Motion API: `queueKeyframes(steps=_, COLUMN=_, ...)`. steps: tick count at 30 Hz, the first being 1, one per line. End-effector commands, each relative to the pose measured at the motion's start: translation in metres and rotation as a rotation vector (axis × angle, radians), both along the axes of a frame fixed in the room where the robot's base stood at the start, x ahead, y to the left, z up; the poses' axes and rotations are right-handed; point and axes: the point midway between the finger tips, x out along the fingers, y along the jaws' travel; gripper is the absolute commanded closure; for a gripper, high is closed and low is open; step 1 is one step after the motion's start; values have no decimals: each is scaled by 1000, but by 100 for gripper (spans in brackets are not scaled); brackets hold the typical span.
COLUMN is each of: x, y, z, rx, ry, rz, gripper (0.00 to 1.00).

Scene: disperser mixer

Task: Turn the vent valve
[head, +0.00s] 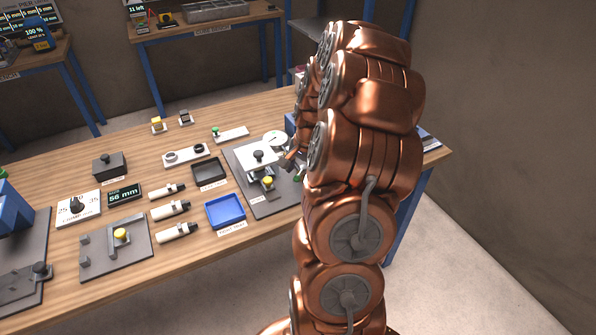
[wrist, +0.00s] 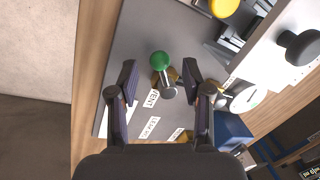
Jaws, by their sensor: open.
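The vent valve (wrist: 163,78) has a green ball knob (wrist: 160,59), a silver stem and a brass body. It sits on a grey plate (wrist: 143,32) beside a label reading VENT (wrist: 151,98). My gripper (wrist: 158,72) is open, with one dark finger on each side of the valve in the wrist view. Neither finger visibly touches it, and I cannot tell the height gap. In the head view my arm hides most of my gripper (head: 291,161) and the valve.
On the same plate stand a white unit with a black knob (head: 258,154), a yellow button (head: 267,182) and a gauge (head: 275,138). A blue tray (head: 225,210) and a black tray (head: 209,170) lie to the left. The wooden table edge (wrist: 91,70) shows left in the wrist view.

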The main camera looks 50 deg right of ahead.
Motion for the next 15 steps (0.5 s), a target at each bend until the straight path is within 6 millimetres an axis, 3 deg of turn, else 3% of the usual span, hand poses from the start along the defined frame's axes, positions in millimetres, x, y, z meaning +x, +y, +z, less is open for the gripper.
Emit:
queueKeyframes(steps=6, x=3, y=0, z=-15, rx=1, ry=1, rz=0, gripper=51)
queueKeyframes(steps=15, x=4, y=0, z=-19, rx=-1, ry=0, rz=1, gripper=51)
